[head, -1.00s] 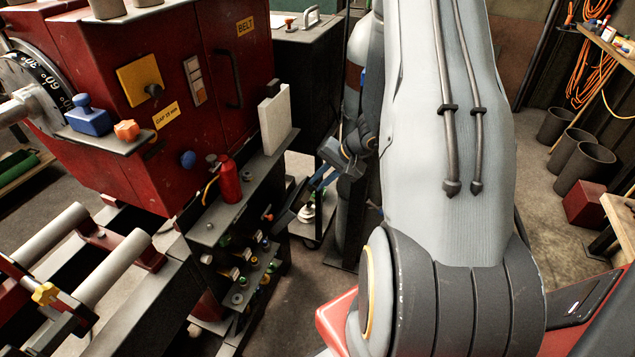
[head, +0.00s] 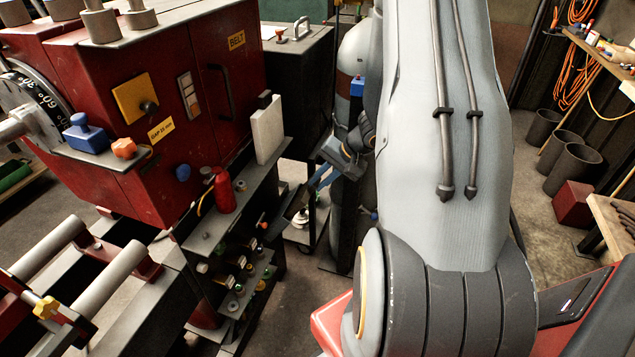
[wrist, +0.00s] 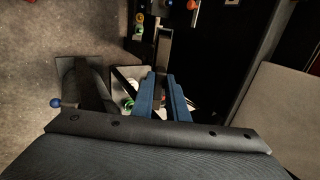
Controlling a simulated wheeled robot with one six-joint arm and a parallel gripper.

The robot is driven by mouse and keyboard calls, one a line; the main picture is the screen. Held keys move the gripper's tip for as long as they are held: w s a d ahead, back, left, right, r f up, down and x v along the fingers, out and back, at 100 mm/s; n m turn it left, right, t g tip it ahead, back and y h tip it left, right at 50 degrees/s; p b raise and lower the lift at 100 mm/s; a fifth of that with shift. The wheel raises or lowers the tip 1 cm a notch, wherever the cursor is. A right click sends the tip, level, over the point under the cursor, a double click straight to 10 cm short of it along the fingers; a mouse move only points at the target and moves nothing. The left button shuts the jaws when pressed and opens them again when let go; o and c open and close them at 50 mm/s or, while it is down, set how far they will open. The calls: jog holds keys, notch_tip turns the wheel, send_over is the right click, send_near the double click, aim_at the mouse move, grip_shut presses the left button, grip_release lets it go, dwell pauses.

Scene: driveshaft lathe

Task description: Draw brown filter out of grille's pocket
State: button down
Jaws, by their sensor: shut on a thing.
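My gripper (head: 321,180) reaches past the right end of the red machine in the head view, its blue fingers small and partly behind my arm. In the wrist view the blue fingers (wrist: 165,95) are close together on a dark, narrow piece (wrist: 165,50) seen nearly edge-on. In the head view a dark flat piece (head: 297,202) shows at the fingertips. Its colour is too dark to confirm that it is the brown filter. I cannot make out the grille or its pocket for certain.
The red machine (head: 205,100) fills the left. A shelf with a red bottle (head: 223,190) and several fittings stands left of the gripper. A grey cylinder (head: 352,65) and dark cabinet (head: 300,75) stand behind. Dark bins (head: 572,165) are right; bare floor lies between.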

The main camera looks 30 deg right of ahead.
jog(key=p+v, duration=0.3)
jog(key=v, duration=0.3)
jog(key=shift+r, duration=0.35)
dwell(0.6)
jog(key=shift+s, duration=0.1)
